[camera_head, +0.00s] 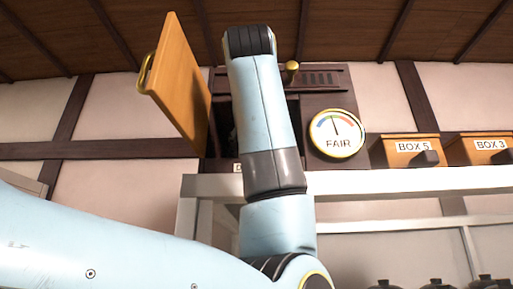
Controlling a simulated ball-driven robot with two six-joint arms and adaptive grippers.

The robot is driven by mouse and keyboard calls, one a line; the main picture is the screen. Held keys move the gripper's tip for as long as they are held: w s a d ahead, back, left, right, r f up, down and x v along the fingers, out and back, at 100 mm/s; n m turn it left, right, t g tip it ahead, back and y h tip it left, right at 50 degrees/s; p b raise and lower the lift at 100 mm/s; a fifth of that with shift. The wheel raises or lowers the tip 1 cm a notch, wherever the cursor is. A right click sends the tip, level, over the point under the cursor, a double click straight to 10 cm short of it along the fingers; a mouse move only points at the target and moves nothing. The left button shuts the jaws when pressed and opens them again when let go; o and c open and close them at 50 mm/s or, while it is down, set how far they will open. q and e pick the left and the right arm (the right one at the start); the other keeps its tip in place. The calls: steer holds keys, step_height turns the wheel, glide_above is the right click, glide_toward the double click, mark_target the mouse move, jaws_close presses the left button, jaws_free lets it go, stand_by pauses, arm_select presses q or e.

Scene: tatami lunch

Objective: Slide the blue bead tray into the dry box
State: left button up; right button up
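The dry box (330,98) is a dark wooden cabinet on a white shelf, with a round gauge (335,133) reading FAIR. Its orange wooden door (180,85) stands open to the left, with a brass handle on it. My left arm comes in from the left and rises in front of the box, covering much of its dark opening. The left gripper's fingers do not show; they are out of sight beyond the forearm's dark upper end. The blue bead tray is not visible. My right gripper is not in view.
Orange boxes labelled BOX 5 (405,152) and BOX 3 (482,151) stand to the right of the dry box. The white shelf edge (400,181) runs below them. Several dark lidded pots (437,284) sit low at the right.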

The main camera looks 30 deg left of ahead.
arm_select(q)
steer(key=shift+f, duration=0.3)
